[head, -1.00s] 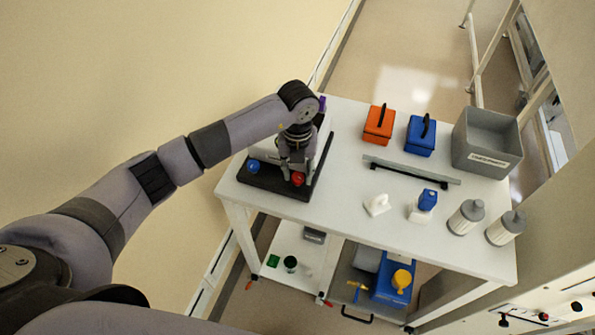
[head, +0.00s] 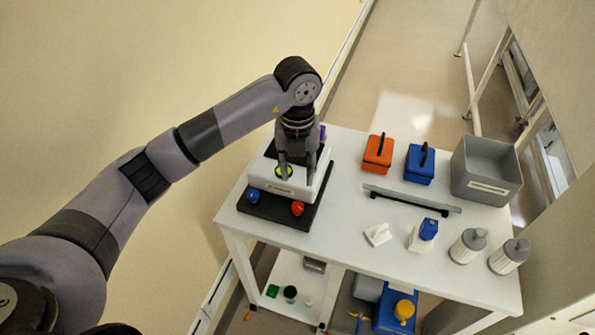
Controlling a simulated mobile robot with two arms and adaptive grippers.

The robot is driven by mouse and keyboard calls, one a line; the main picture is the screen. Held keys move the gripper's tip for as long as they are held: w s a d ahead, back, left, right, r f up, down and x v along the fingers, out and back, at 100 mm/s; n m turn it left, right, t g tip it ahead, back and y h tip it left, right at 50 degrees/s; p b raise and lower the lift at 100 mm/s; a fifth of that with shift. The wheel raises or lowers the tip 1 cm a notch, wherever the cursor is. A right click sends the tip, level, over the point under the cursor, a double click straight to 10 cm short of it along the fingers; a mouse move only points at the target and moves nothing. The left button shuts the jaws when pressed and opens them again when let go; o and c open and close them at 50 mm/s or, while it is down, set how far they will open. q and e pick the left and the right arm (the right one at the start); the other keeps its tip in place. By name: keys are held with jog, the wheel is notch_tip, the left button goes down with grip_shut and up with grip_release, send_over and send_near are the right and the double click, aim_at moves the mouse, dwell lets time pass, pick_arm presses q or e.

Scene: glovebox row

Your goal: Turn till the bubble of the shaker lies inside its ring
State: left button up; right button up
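The shaker is a white box (head: 262,180) on a black base plate (head: 275,211) at the left end of the table. A blue knob (head: 253,196) and a red knob (head: 297,208) sit at the front of the base. A round yellow-green level (head: 284,172) shows on the white top; its bubble and ring are too small to tell apart. My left gripper (head: 297,170) points down over the white top, behind the red knob. Its fingers are apart with nothing seen between them, and it partly covers the top. My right gripper is out of view.
Right of the shaker on the white table (head: 345,260) stand an orange box (head: 377,155), a blue box (head: 420,168), a grey bin (head: 487,178), a grey-black bar (head: 410,200), small white items and two white bottles (head: 468,246). The lower shelf holds more items.

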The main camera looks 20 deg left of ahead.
pick_arm(q)
jog(key=shift+o, duration=1.1)
jog(key=shift+m, duration=0.6)
notch_tip(320, 180, up, 5)
jog(key=n, duration=3.1)
send_over(298, 205)
notch_tip(298, 205, down, 16)
jog(key=p, duration=0.5)
jog(key=shift+s+r+p, duration=0.1)
jog(key=shift+r+p, duration=0.05)
jog(key=shift+p, duration=0.15)
jog(key=shift+f, duration=0.75)
jog(key=shift+c, duration=0.3)
grip_shut()
